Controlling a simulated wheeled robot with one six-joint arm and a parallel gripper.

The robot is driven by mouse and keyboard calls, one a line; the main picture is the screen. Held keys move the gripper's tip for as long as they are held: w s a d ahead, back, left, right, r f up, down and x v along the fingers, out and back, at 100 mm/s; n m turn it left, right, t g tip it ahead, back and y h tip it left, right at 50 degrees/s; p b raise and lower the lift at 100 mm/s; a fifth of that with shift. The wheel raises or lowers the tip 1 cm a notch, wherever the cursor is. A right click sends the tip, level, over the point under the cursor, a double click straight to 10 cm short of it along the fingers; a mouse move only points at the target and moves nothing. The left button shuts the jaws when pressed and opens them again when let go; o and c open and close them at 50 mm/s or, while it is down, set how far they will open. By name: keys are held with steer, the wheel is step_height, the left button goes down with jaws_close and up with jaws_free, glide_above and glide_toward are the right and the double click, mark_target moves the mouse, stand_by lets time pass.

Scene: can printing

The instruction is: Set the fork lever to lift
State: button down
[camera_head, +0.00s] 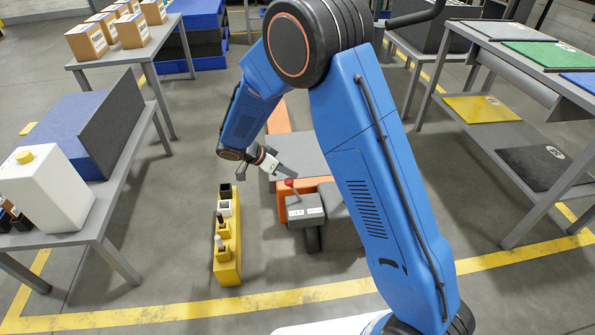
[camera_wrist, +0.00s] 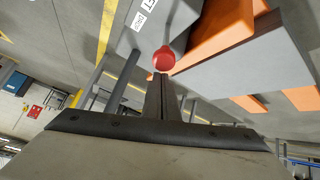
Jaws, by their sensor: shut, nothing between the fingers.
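The fork lever shows as a round red knob (camera_head: 289,182) on top of a grey control head (camera_head: 305,208) on an orange and grey machine. In the wrist view the red knob (camera_wrist: 164,58) is just beyond my fingertips. My gripper (camera_head: 294,173) is shut with nothing in it, and its fingers reach from the left to just above the knob. In the wrist view my gripper's fingers (camera_wrist: 162,82) are pressed together. I cannot tell whether the fingertips touch the knob. The lever's shaft is mostly hidden.
A yellow stand (camera_head: 228,255) with several small items stands left of the machine. Tables with a blue-topped machine (camera_head: 60,125) and boxes (camera_head: 87,40) are on the left. A shelved table (camera_head: 520,50) is on the right. Floor in front is clear, with a yellow line (camera_head: 180,310).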

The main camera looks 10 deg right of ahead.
steer(key=shift+a+f, duration=0.25)
steer(key=shift+a, duration=0.5)
steer(key=w+d+r, duration=0.2)
steer(key=d, duration=0.1)
steer(key=v, duration=0.9)
steer(key=shift+s+a, duration=0.15)
steer(key=shift+a, duration=0.2)
